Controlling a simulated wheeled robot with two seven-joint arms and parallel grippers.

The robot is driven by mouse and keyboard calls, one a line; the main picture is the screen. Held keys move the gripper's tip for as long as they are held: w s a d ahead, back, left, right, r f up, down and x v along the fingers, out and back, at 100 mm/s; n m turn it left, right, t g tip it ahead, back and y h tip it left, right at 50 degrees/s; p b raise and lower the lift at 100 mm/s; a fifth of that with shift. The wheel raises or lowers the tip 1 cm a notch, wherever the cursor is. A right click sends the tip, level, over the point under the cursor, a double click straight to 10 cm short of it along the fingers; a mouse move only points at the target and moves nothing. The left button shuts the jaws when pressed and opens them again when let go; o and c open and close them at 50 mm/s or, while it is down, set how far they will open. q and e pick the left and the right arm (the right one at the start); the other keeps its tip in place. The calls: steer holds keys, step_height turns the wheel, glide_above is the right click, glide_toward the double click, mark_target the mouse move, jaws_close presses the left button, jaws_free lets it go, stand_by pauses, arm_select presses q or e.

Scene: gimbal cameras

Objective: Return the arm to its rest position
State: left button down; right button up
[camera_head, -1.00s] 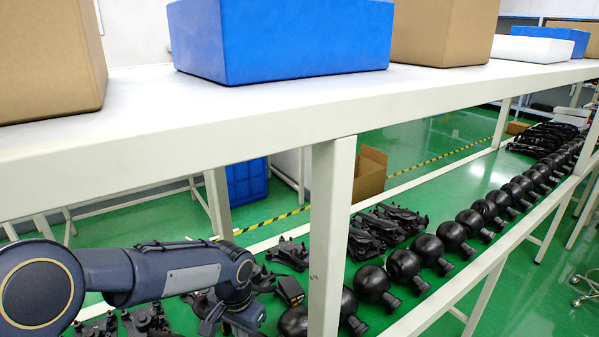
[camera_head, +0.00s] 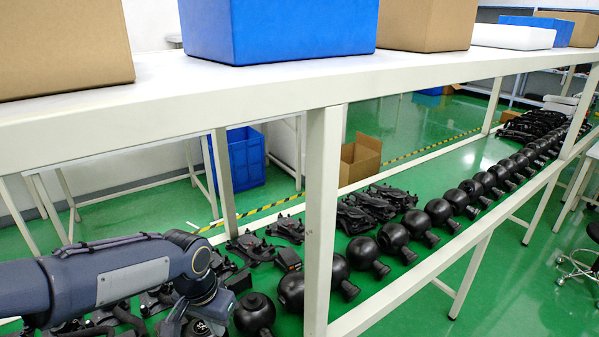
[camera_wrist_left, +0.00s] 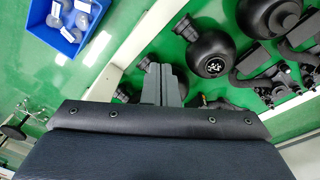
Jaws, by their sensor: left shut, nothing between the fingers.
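My left arm (camera_head: 120,275) comes in from the left in the head view, below the upper shelf and over the lower level. My left gripper (camera_wrist_left: 163,72) shows in the left wrist view with its two grey fingers together and nothing between them. In the head view the arm's end hangs down near the bottom edge, and the fingertips are hard to make out. Round black parts (camera_wrist_left: 211,52) lie beyond and to the right of the fingers in the wrist view. My right gripper is not in view.
The white upper shelf (camera_head: 270,88) carries a blue box (camera_head: 280,30) and cardboard boxes (camera_head: 425,22). A white post (camera_head: 320,220) stands right of my arm. Rows of black round parts (camera_head: 393,237) fill the lower level. A blue bin (camera_wrist_left: 72,20) with pale items shows in the wrist view.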

arm_select(q)
steer(key=s+a+r+n+t+h, duration=0.1)
steer(key=s+a+r+n+t, duration=0.1)
steer(key=s, duration=0.7)
steer(key=s+a+r+n+t+h, duration=0.1)
steer(key=s+a+r+n+t, duration=0.1)
steer(key=s, duration=0.7)
steer(key=shift+r+n+t+h, duration=0.25)
steer(key=shift+n+t+h, duration=0.15)
steer(key=shift+n, duration=0.4)
